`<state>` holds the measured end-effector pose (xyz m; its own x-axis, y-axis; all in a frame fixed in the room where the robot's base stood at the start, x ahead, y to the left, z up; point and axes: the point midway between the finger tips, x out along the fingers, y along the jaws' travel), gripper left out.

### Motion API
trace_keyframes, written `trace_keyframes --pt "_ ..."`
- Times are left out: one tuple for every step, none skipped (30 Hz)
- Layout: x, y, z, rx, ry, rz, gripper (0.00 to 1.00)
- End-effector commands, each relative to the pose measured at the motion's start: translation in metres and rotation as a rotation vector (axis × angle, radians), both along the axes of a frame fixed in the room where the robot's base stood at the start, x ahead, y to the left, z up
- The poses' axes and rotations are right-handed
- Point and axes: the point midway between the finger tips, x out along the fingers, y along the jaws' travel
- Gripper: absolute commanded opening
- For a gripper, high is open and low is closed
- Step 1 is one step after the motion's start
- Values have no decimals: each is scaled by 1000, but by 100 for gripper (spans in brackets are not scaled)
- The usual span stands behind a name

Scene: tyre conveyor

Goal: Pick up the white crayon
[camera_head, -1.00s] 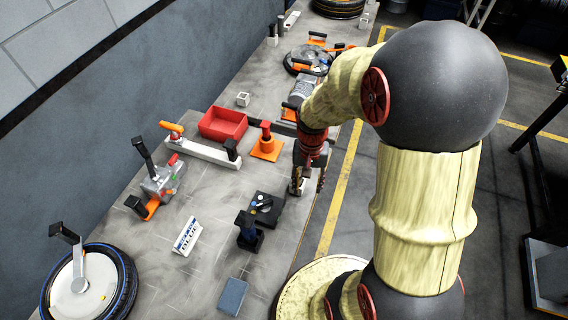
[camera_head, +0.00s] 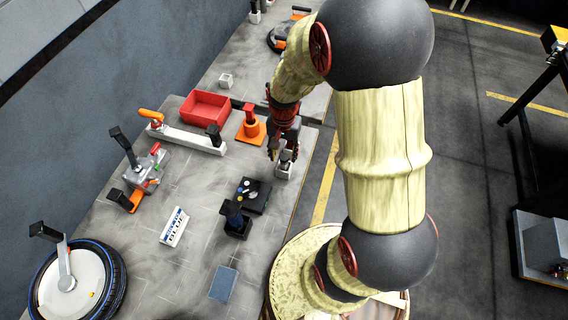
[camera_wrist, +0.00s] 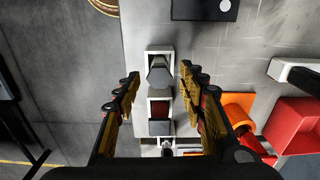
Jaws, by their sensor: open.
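I cannot make out a white crayon for certain. A black tray (camera_head: 262,207) on the grey table holds small pale, blue and yellow items too small to name. Part of a black tray (camera_wrist: 187,10) with a round white spot shows at the top of the wrist view. My gripper (camera_head: 279,155) is near the table's right edge, above and right of the tray in the head view. In the wrist view my gripper (camera_wrist: 160,74) is open and empty. Between its fingers, below them, is a white holder (camera_wrist: 150,50) with a grey block (camera_wrist: 160,74).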

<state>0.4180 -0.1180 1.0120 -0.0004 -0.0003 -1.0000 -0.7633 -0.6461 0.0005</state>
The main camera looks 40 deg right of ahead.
Motion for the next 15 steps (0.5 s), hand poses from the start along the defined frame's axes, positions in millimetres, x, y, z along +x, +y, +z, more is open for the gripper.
trace_keyframes --pt "0 0 -6 0 1 0 41" --pt "0 0 -9 1 2 0 41" --pt "0 -1 -15 0 3 0 41" --pt "0 -1 -20 1 2 0 41" --pt "0 -1 -24 1 2 0 41" --pt "0 -2 -31 1 3 0 41" --pt "0 -2 -35 1 2 0 41" --pt "1 -2 -38 0 1 1 41" --pt "0 -2 -43 0 1 1 41" --pt "0 -2 -46 1 2 1 41" --pt "0 -2 -48 1 2 1 41" --pt "1 -2 -50 1 1 1 41" --pt "1 -2 -51 0 0 1 41" --pt "1 -2 -51 -1 -1 1 41" --pt "1 -2 -51 -1 -1 1 41"
